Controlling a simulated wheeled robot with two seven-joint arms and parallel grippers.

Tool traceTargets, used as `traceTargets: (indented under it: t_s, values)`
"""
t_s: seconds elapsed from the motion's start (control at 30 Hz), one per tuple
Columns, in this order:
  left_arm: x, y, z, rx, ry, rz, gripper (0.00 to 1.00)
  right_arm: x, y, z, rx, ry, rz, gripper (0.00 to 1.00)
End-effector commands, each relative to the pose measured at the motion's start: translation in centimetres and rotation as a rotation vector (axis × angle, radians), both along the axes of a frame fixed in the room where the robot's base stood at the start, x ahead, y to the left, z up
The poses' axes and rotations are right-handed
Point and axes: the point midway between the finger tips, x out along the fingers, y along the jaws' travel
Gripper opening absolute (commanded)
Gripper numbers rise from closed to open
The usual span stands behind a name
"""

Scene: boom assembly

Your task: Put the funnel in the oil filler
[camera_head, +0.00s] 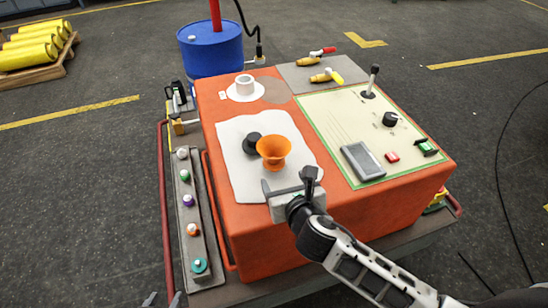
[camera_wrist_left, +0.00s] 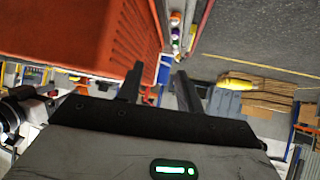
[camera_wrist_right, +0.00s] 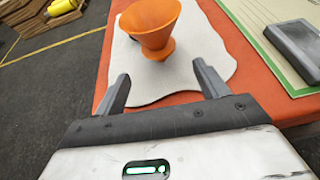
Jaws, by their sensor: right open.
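An orange funnel (camera_head: 273,150) stands upright, wide mouth up, on a white cloth (camera_head: 237,180) on the orange housing. It also shows in the right wrist view (camera_wrist_right: 152,25), just beyond my right fingertips. A white, short round neck (camera_head: 244,82), apparently the oil filler, rises from a white patch at the housing's back left. My right gripper (camera_head: 288,186) is open and empty at the cloth's near edge, in front of the funnel. My left gripper (camera_wrist_left: 158,78) is open and empty, low beside the housing; only its fingertips show at the head view's bottom edge (camera_head: 162,299).
A black cap (camera_head: 252,143) lies beside the funnel. A grey tray (camera_head: 297,76) with tools is at the back. A control panel (camera_head: 350,120) with a lever and knob is on the right. A strip of coloured knobs (camera_head: 188,202) runs along the left. A blue drum (camera_head: 210,50) stands behind.

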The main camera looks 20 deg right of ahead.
Motion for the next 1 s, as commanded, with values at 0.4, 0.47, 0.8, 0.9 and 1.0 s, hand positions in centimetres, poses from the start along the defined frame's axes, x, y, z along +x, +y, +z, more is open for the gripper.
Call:
traceTargets:
  t_s: [0.4,0.47,0.8,0.9,1.0]
  values:
    - [-0.1,-0.1,-0.2,-0.006,-0.001,-0.001,0.36,4.9,0.0,-2.1,0.004,0.001,-0.001,0.73]
    - [-0.2,-0.2,-0.3,-0.007,0.002,-0.001,0.36,5.5,0.0,-2.4,0.005,0.000,-0.001,0.73]
    - [-0.3,-0.3,-0.7,-0.009,0.000,-0.006,0.36,9.3,0.0,-4.3,0.006,0.001,-0.001,0.73]
    - [-0.2,-0.3,-0.4,-0.010,-0.004,-0.007,0.36,9.4,0.0,-4.3,0.006,0.002,0.000,0.73]
    - [-0.2,-0.3,-0.4,-0.010,-0.004,-0.007,0.36,9.4,-0.1,-4.3,0.005,0.002,0.000,0.73]
